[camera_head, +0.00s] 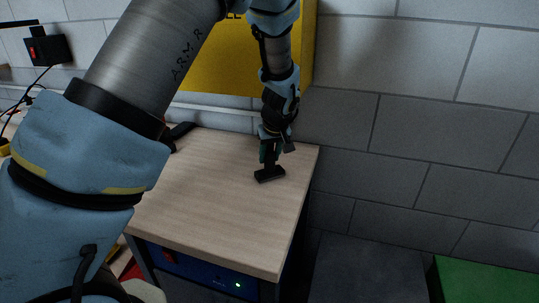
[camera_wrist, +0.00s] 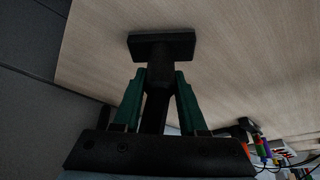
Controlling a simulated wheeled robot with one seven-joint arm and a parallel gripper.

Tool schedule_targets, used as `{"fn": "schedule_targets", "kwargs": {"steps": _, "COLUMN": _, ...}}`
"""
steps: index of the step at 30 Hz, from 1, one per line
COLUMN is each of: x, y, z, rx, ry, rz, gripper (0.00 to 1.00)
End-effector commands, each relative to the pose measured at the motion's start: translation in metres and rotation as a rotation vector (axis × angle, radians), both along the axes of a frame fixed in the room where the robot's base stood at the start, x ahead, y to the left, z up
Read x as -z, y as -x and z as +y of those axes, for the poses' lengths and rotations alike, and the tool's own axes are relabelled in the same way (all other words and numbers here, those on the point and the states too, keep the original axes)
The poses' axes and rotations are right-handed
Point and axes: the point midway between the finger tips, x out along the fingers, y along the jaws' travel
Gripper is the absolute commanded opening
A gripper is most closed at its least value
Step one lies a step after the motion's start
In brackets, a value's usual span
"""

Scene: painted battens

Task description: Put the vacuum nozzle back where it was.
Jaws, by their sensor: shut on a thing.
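The vacuum nozzle (camera_head: 269,174) is black, with a flat rectangular head and a short neck. My gripper (camera_head: 270,153) is shut on its neck, with the head pointing down at the right part of the wooden tabletop (camera_head: 222,190). In the wrist view the green fingers of my gripper (camera_wrist: 162,82) close on both sides of the neck, and the nozzle head (camera_wrist: 162,46) sticks out beyond them. The nozzle head is at or just above the wood; I cannot tell whether it touches.
A black object (camera_head: 183,130) lies at the tabletop's back left, partly hidden by my arm. A yellow panel (camera_head: 305,45) and block wall (camera_head: 420,130) stand behind. A blue unit (camera_head: 210,270) is under the top. A green surface (camera_head: 480,280) is lower right. The middle tabletop is clear.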

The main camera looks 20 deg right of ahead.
Motion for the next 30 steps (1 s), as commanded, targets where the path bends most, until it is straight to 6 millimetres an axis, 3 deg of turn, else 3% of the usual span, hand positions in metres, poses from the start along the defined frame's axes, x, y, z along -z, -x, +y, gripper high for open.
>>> {"fn": "schedule_targets", "kwargs": {"steps": 1, "x": 0.003, "y": 0.0, "z": 0.0, "rx": 0.0, "ry": 0.0, "rz": 0.0, "gripper": 0.0}}
{"fn": "schedule_targets", "kwargs": {"steps": 2, "x": 0.003, "y": 0.0, "z": 0.0, "rx": 0.0, "ry": 0.0, "rz": 0.0, "gripper": 0.43}}
{"fn": "schedule_targets", "kwargs": {"steps": 9, "x": 0.002, "y": 0.0, "z": 0.0, "rx": 0.0, "ry": 0.0, "rz": 0.0, "gripper": 0.7}}
{"fn": "schedule_targets", "kwargs": {"steps": 21, "x": -0.005, "y": 0.001, "z": -0.001, "rx": 0.001, "ry": 0.002, "rz": -0.002, "gripper": 0.71}}
{"fn": "schedule_targets", "kwargs": {"steps": 30, "x": -0.054, "y": 0.022, "z": 0.001, "rx": 0.001, "ry": 0.006, "rz": -0.003, "gripper": 0.71}}
